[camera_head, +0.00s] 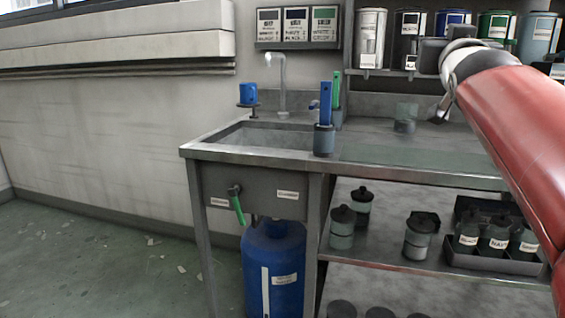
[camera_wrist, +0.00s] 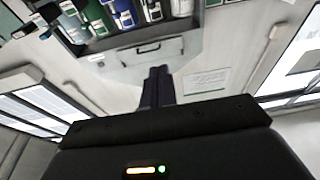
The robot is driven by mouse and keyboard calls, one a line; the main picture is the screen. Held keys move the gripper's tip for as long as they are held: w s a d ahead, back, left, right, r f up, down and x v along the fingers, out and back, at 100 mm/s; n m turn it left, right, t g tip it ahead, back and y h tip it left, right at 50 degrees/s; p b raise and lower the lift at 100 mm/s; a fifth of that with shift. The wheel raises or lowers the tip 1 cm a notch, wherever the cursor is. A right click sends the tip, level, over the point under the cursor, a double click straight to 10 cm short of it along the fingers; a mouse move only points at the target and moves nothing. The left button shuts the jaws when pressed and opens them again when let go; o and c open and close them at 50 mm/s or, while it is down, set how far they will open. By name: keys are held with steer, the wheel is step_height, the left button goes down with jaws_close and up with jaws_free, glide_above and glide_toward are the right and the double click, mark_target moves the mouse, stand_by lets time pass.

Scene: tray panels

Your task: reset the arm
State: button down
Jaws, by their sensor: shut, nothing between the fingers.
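My gripper (camera_wrist: 158,72) shows in the wrist view as two dark fingers lying together, shut and empty. In the head view my red arm reaches in from the right edge, in front of the bench's right part. Its wrist end is near the shelf of canisters at the upper right, and the fingers cannot be made out clearly there. The wrist view is tilted and shows the canister shelf at the upper left, apart from the fingers.
A metal bench with a sink (camera_head: 262,137) stands at the wall. On it are a blue cup (camera_head: 248,93), a holder (camera_head: 324,140) with blue and green handles, and a glass beaker (camera_head: 405,118). A blue drum (camera_head: 273,270) stands below.

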steer(key=s+a+f+n+g+y, duration=0.1)
steer(key=s+a+f+g+y, duration=0.15)
steer(key=f, duration=0.75)
steer(key=s+a+f+g+y, duration=0.1)
steer(key=s+a+f+g, duration=0.3)
steer(key=f, duration=0.6)
steer(key=s+a+f+n+g+y, duration=0.1)
steer(key=s+a+f+g, duration=0.2)
steer(key=s+f, duration=0.6)
steer(key=s+a+f+n+g+y, duration=0.1)
steer(key=s+a+f+g, duration=0.2)
steer(key=s+f, duration=0.6)
step_height(320, 180, down, 6)
steer(key=shift+s+f+g, duration=0.2)
steer(key=shift+s+g, duration=0.1)
steer(key=shift+g, duration=0.65)
